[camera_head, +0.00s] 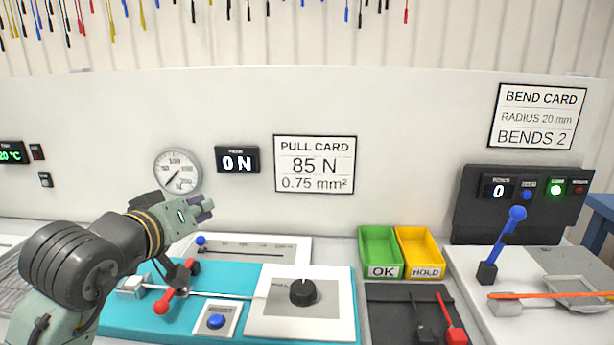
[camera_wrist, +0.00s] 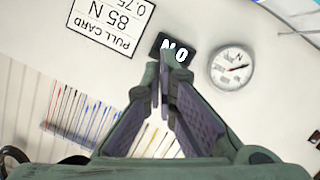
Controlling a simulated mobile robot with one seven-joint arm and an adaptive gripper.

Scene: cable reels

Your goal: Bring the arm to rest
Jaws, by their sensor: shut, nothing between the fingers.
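My gripper (camera_head: 203,210) is raised above the left part of the teal pull tester (camera_head: 130,326) in the head view, its fingers pointing right toward the wall. In the wrist view my gripper (camera_wrist: 163,95) shows its two fingers close together at the tips, with nothing held. My arm comes in from the lower left and hides part of the tester's left side. The fingers are clear of the bench; whether they are near the wall panel I cannot tell exactly.
The tester carries red levers (camera_head: 163,304), a black knob (camera_head: 303,291) and a blue button (camera_head: 216,321). Right of it are a green OK bin (camera_head: 367,250), a yellow HOLD bin (camera_head: 429,272) and the bend station with its upright blue lever (camera_head: 506,236). A round gauge (camera_head: 177,170) hangs behind my gripper.

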